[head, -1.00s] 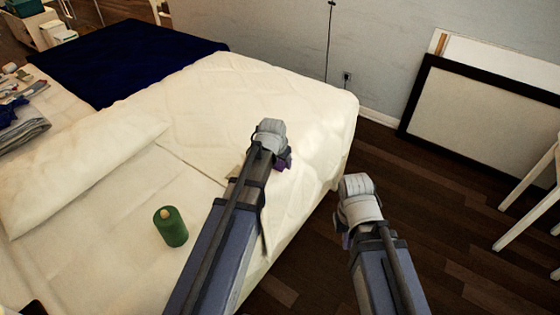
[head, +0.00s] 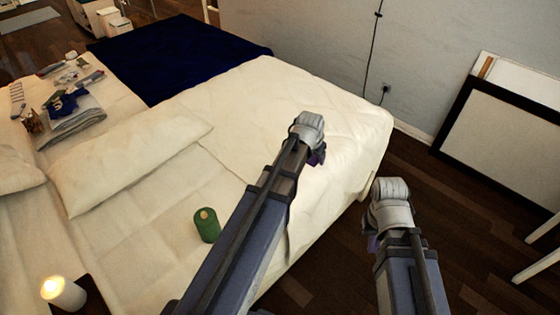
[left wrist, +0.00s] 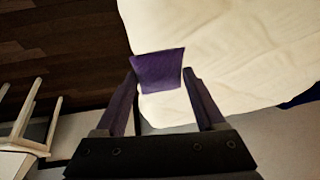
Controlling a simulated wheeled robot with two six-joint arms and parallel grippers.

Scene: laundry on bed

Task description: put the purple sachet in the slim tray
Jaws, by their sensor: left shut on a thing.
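The purple sachet (left wrist: 158,70) is held between the fingers of my left gripper (left wrist: 160,92) in the left wrist view, above the edge of the bed. In the head view my left gripper (head: 316,157) is over the right part of the bed, mostly hidden behind its own wrist, and the sachet cannot be told apart from the purple fingers there. My right gripper (head: 372,243) hangs beside the bed, over the floor; its fingers are mostly hidden by the wrist. I cannot make out a slim tray in either view.
A pillow (head: 130,165), grey folded cloth (head: 75,128) and small items lie further left. A framed panel (head: 505,135) leans on the wall.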

